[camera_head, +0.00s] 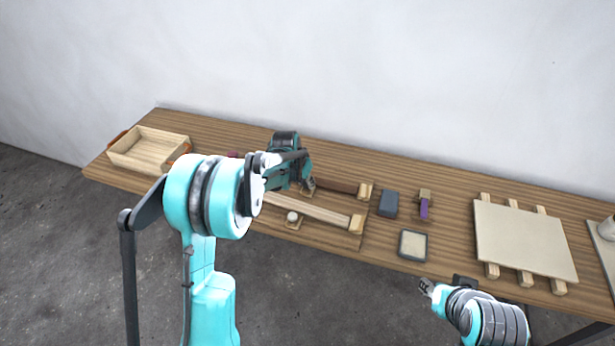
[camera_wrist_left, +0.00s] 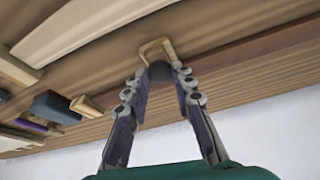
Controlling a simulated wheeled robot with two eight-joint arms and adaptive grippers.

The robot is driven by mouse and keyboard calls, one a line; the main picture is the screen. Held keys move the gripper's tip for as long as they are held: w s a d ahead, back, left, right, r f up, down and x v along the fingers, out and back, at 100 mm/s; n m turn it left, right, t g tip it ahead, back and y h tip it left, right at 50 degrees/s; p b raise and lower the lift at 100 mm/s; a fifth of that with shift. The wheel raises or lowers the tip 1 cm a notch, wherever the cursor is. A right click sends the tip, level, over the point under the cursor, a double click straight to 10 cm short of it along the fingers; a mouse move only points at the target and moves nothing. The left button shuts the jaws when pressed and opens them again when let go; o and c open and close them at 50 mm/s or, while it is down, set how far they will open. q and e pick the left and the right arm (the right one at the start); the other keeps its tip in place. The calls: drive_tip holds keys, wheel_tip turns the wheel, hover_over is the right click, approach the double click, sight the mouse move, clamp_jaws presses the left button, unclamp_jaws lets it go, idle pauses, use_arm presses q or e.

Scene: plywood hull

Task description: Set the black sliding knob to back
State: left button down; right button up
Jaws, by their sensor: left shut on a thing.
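The black sliding knob (camera_wrist_left: 160,71) shows in the left wrist view as a dark round post between my left fingertips, beside a small light wooden piece (camera_wrist_left: 156,48) on the dark brown rail (camera_wrist_left: 240,48). My left gripper (camera_wrist_left: 160,76) is shut on the knob. In the head view my left gripper (camera_head: 309,184) is at the dark brown rail (camera_head: 337,185), left of its end block (camera_head: 365,190); my own arm hides the knob and much of the rail there. My right gripper (camera_head: 427,287) is off the table's front edge, and its jaws are too small to read.
A pale rail (camera_head: 310,208) with a whitish round knob (camera_head: 293,217) lies in front. An open wooden box (camera_head: 150,150) stands at the left. A dark blue block (camera_head: 388,204), a purple piece (camera_head: 424,208), a framed pad (camera_head: 413,245) and a pale board (camera_head: 520,240) lie to the right.

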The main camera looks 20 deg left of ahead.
use_arm(q)
drive_tip(key=c, duration=1.3)
unclamp_jaws()
drive_tip(key=shift+o, duration=0.2)
drive_tip(key=v, duration=1.2)
drive_tip(key=s+d+r+n+t, duration=0.1)
drive_tip(key=s+d+r, duration=0.1)
drive_tip(key=s, duration=0.6)
drive_tip(key=s+d+r+n, duration=0.1)
drive_tip(key=s+d+r, duration=0.15)
drive_tip(key=s, duration=0.55)
drive_tip(key=s+f+n+t+y+b, duration=0.1)
drive_tip(key=s+f, duration=0.3)
drive_tip(key=s, duration=0.8)
drive_tip(key=shift+s+f+t, duration=0.2)
drive_tip(key=shift+f+t, duration=0.05)
drive_tip(key=shift+t, duration=0.15)
